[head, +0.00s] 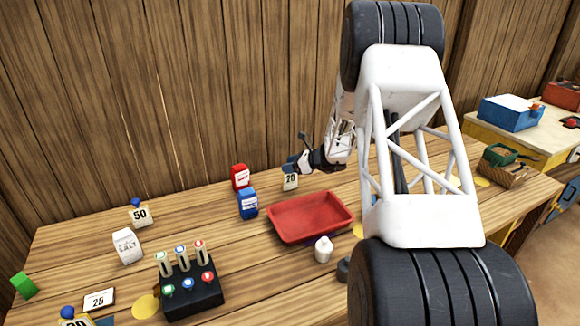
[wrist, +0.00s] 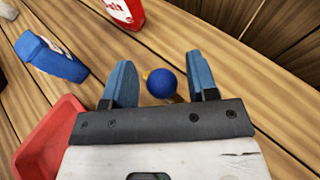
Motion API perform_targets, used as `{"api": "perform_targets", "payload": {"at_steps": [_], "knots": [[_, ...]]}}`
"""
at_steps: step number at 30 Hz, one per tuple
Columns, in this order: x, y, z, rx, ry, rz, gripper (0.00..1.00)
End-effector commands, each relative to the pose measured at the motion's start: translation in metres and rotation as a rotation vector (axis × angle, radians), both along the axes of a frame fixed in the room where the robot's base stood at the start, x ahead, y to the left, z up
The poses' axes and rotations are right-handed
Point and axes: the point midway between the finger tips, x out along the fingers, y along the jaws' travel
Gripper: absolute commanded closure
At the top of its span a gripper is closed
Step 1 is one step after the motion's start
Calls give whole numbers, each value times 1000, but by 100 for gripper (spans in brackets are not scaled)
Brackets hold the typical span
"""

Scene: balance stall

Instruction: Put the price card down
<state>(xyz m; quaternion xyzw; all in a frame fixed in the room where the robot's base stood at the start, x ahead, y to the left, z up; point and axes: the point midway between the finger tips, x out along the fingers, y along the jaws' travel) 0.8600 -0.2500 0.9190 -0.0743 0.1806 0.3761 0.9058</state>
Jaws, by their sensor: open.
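A price card reading 20 (head: 290,182) stands upright on the table, behind the red tray. Its round blue knob (wrist: 161,83) shows in the wrist view between my two blue fingers; the card below it is mostly hidden there. My gripper (head: 291,165) is at the top of this card, and it also shows in the wrist view (wrist: 162,85). The fingers are open, with a gap on both sides of the knob. Other price cards are a 50 (head: 140,216) at the left, a flat 25 (head: 99,299) and a partly cut-off one (head: 76,321) at the front left.
The red tray (head: 310,222) is empty. A blue carton (head: 248,204) and a red carton (head: 240,177) stand left of the card. A white salt carton (head: 127,246), a black holder (head: 192,293) and a small white bottle (head: 323,250) stand nearer. The plank wall rises behind.

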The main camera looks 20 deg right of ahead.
Motion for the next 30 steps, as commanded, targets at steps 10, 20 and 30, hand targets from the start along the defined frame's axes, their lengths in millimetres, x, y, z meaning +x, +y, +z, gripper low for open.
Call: {"api": "perform_targets", "payload": {"at_steps": [10,20,30], "knots": [[-25,-26,15,-1,-1,-3,47],[-59,-60,35,1,-1,-3,47],[-77,-78,45,0,0,-1,47]]}}
